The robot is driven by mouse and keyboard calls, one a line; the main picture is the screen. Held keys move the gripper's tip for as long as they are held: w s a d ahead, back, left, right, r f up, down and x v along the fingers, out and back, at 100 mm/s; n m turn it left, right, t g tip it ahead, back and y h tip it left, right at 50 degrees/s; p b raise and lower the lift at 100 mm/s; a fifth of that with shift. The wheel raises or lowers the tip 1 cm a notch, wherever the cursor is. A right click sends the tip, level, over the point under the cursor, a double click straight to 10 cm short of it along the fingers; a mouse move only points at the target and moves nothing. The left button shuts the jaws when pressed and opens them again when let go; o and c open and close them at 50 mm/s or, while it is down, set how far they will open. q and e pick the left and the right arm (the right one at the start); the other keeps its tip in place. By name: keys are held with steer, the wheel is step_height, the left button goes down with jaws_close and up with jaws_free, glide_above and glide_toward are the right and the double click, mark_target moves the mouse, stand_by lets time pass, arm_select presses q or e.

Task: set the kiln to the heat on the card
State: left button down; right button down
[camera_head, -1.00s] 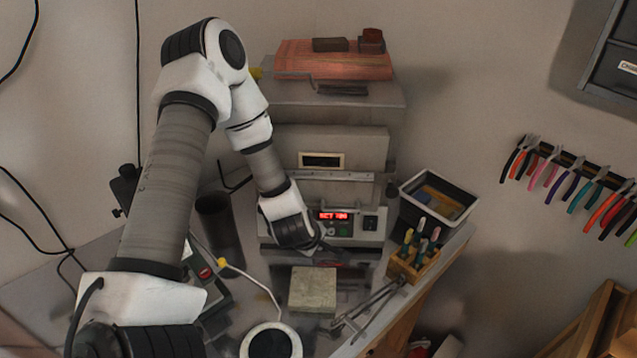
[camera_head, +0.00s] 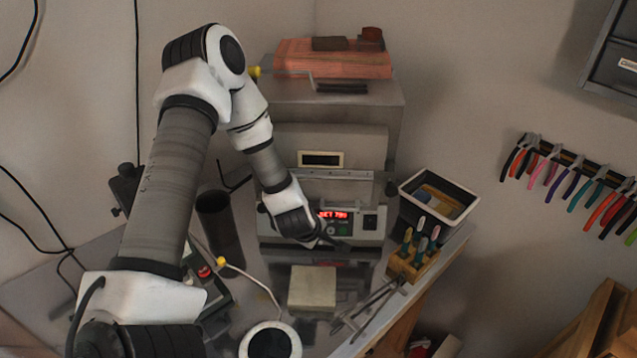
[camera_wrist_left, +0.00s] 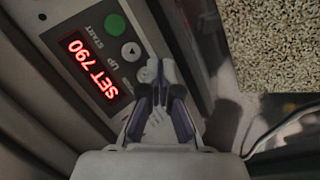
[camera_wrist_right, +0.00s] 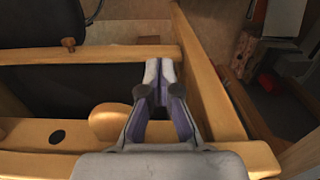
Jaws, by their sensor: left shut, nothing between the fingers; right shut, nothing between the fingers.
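The kiln (camera_head: 385,145) stands at the back of the bench, with a red display (camera_head: 333,215) on its lower front panel. In the left wrist view the display (camera_wrist_left: 94,68) reads SET 790. Beside it are a green START button (camera_wrist_left: 114,24) and a grey UP button (camera_wrist_left: 131,51). My left gripper (camera_wrist_left: 160,70) is shut and empty, its tips close to the panel beside the UP button. I cannot tell whether they touch; they may hide another button. My right gripper (camera_wrist_right: 160,70) is shut and empty over wooden furniture. No heat card is readable.
A pale block (camera_head: 312,288) lies in front of the kiln. A dark cylinder (camera_head: 217,225) stands left. Pliers (camera_head: 570,185) hang on the right wall.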

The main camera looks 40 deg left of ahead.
arm_select(q)
steer(key=shift+w+a, duration=0.1)
stand_by(0.7)
steer(key=shift+w+a+f, duration=0.2)
steer(key=shift+w+a+f, duration=0.1)
steer(key=shift+w+a, duration=0.1)
steer(key=shift+w, duration=0.05)
stand_by(0.9)
steer(key=shift+s+d+r, duration=0.3)
steer(key=shift+s+d, duration=0.2)
steer(key=shift+s, duration=0.05)
steer(key=s+d+r, duration=0.2)
steer(key=s+d, duration=0.1)
steer(key=shift+s, duration=0.25)
stand_by(0.4)
steer(key=shift+f, duration=0.1)
stand_by(0.4)
